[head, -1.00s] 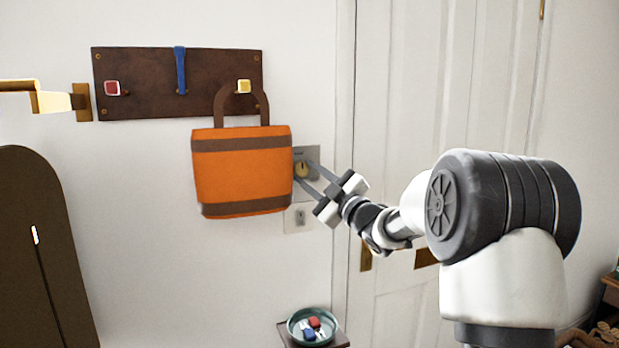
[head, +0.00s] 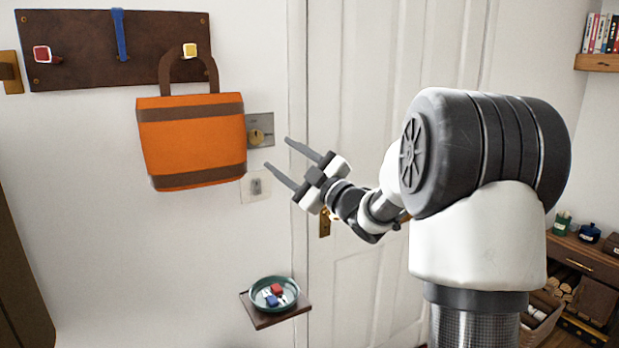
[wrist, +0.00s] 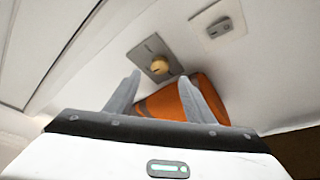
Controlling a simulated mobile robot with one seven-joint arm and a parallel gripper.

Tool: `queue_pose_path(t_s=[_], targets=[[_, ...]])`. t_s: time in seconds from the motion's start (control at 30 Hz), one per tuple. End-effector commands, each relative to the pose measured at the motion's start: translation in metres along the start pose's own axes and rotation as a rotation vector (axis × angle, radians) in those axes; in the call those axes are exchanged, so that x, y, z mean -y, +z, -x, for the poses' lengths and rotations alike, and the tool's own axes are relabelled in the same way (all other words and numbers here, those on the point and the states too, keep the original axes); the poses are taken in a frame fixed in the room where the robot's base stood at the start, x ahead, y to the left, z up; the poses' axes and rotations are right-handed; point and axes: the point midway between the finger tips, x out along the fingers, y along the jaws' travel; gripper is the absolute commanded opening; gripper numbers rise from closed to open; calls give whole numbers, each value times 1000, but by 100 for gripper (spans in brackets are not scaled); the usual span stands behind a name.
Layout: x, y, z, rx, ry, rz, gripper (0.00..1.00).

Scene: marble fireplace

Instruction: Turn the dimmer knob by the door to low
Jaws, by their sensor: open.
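The dimmer knob (head: 257,136) is a small round brass knob on a grey metal plate (head: 266,122) on the wall, left of the door frame. The orange bag covers the left part of the plate in the head view. In the wrist view the knob (wrist: 160,67) shows just beyond and between my fingertips, with its whole plate visible. My gripper (head: 278,153) is open and empty, to the right of the knob and apart from it. The setting of the knob is too small to read.
An orange bag (head: 195,140) hangs from a peg board (head: 85,60), close beside the knob. The white door (head: 375,60) is to the right. A small shelf (head: 262,318) holds a dish (head: 290,284) with keys below.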

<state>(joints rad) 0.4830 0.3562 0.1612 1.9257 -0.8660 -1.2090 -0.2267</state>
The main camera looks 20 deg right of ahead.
Motion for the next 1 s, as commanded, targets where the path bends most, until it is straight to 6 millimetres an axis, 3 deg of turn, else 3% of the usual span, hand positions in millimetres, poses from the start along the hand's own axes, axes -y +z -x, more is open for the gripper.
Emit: queue_pose_path(t_s=[0.2,0.4,0.6,1.0], targets=[[0,1,53,3,0,0,49],[0,0,83,1,0,0,49],[0,0,93,0,-1,-1,49],[0,0,93,1,-1,-1,49]])
